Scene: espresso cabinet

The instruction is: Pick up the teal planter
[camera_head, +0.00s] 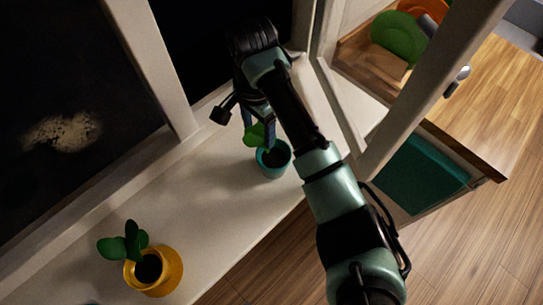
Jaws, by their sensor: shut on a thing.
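The teal planter (268,168) is a small round pot with dark soil and a green leafy plant (253,136). It is at the far part of the white sill (205,205), close to the window frame. My gripper (257,120) reaches down over it from above, with its fingers at the plant and the pot's far side. The gripper is shut on the planter. The exact contact is partly hidden by the leaves and my arm. I cannot tell whether the pot touches the sill.
A yellow planter (171,274) with a green plant stands on the sill at lower left. A white window post (160,70) rises left of my gripper. The sill between the planters is clear. A wooden counter (500,95) with a green plate (399,38) is at upper right.

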